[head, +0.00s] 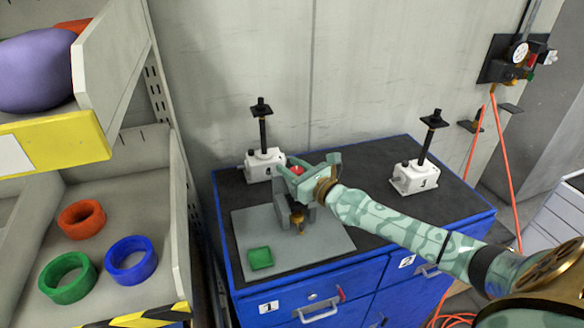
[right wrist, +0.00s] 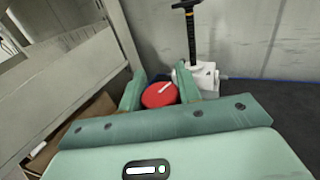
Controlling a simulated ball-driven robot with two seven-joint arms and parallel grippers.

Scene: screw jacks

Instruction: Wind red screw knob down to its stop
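The red screw knob (head: 297,170) is a round red cap with a white line on top. It sits on a grey fixture (head: 299,214) on the grey plate. In the right wrist view the red knob (right wrist: 158,96) lies between the two green fingers. My right gripper (head: 295,168) has one finger on each side of the knob and no gap shows between. It also shows in the right wrist view (right wrist: 161,90). The knob's lower part and much of the fixture are hidden by the gripper and arm. My left gripper is not in view.
A white screw jack (head: 265,165) stands behind the gripper, another (head: 414,177) to the right. A shelf (head: 150,185) with coloured rings stands left of the blue cabinet (head: 385,285).

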